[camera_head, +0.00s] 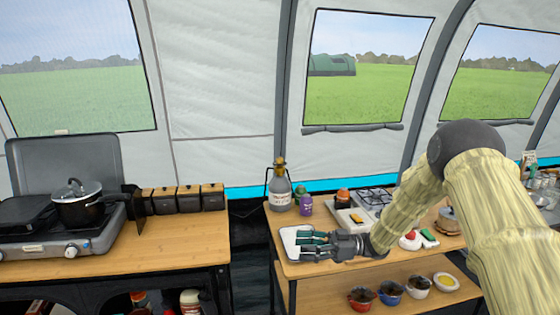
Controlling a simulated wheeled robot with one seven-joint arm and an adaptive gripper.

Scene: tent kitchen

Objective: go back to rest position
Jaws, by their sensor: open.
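My gripper (312,246) is at the left end of the right table's top. It points left, with its dark fingers over or just above a white tray (290,238). I see nothing held between the fingers. My arm comes in from the right side and bends high over the table, hiding part of the things behind it.
The left table (190,250) has a stove and pot (78,208). A gap separates the tables.

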